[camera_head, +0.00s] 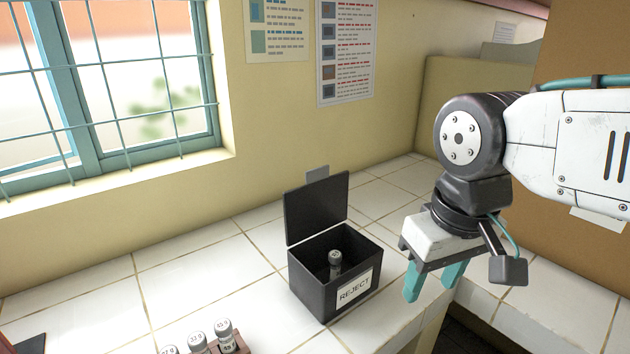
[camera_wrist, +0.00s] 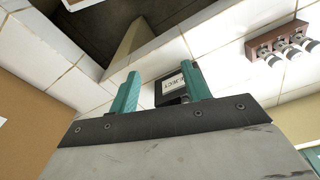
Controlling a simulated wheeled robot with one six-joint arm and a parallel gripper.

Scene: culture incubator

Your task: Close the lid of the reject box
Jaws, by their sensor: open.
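The black reject box (camera_head: 313,286) stands on the white tiled counter with a white REJECT label on its front. Its lid (camera_head: 317,208) is open, standing up and tilted back at the rear edge. A vial with a pale cap (camera_head: 335,262) stands inside the box. My gripper (camera_head: 433,284) is open and empty, with teal fingers pointing down, to the right of the box and apart from it. In the wrist view the box (camera_wrist: 171,95) shows partly, between and behind the fingers of my gripper (camera_wrist: 160,90); the lid is hard to make out there.
A reddish-brown rack (camera_wrist: 272,42) holds several capped vials; their caps (camera_head: 224,328) show at the bottom of the head view. The counter's front edge runs beneath my gripper. Tiles left of the box are clear.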

